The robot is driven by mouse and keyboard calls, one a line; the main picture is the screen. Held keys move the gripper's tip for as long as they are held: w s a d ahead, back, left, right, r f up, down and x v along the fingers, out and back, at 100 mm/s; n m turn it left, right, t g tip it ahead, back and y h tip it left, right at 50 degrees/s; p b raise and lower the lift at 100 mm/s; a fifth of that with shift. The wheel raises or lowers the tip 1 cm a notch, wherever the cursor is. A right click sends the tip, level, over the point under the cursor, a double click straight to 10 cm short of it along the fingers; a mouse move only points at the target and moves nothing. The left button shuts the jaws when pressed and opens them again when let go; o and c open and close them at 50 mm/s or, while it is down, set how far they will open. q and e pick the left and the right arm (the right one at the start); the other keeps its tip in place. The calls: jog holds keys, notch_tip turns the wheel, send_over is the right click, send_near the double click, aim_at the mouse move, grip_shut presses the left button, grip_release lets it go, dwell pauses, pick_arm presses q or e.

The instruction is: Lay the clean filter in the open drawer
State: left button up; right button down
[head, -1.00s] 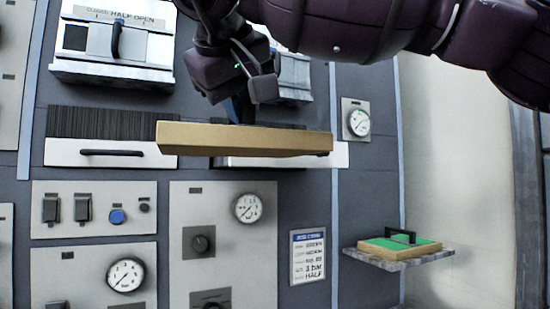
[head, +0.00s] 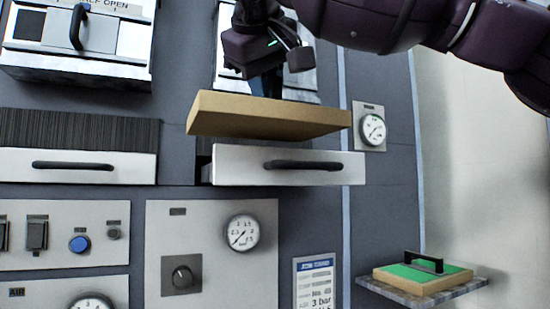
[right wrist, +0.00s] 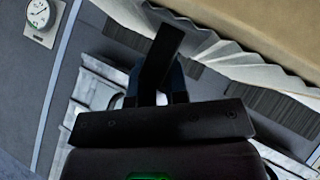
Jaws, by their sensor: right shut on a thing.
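My right gripper (head: 268,88) is shut on the black handle (right wrist: 162,52) of the clean filter (head: 265,117). The filter is a flat tan-framed panel, held roughly level and slightly tilted in the head view. Its white pleats (right wrist: 235,62) and tan frame show in the right wrist view. The open drawer (head: 289,168) has a pale front with a black bar handle; a dark gap shows at its left end. The filter appears above the drawer front, apart from it in the picture, and hides most of the drawer's inside. My left gripper is not in view.
A second drawer (head: 75,167) with a dark ribbed panel above it is at left. A green-faced filter (head: 405,278) lies on a small shelf (head: 468,289) at lower right. A gauge (head: 373,129) is right of the held filter. Hatches stand above.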

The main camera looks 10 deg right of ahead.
jog(key=w+d+p, duration=0.1)
jog(key=w+d, duration=0.1)
jog(key=w, duration=0.5)
jog(key=w+d+p, duration=0.1)
jog(key=w+d, duration=0.2)
jog(key=w, duration=0.4)
jog(key=shift+w+a+f+b, duration=0.15)
jog(key=shift+f+b, duration=0.1)
jog(key=shift+f, duration=1.55)
jog(key=shift+w+d+f+b, duration=0.1)
jog(key=shift+f+b, duration=0.15)
jog(key=shift+f, duration=1.5)
jog(key=shift+a, duration=0.1)
jog(key=c, duration=1.1)
grip_release()
jog(key=shift+f, duration=0.15)
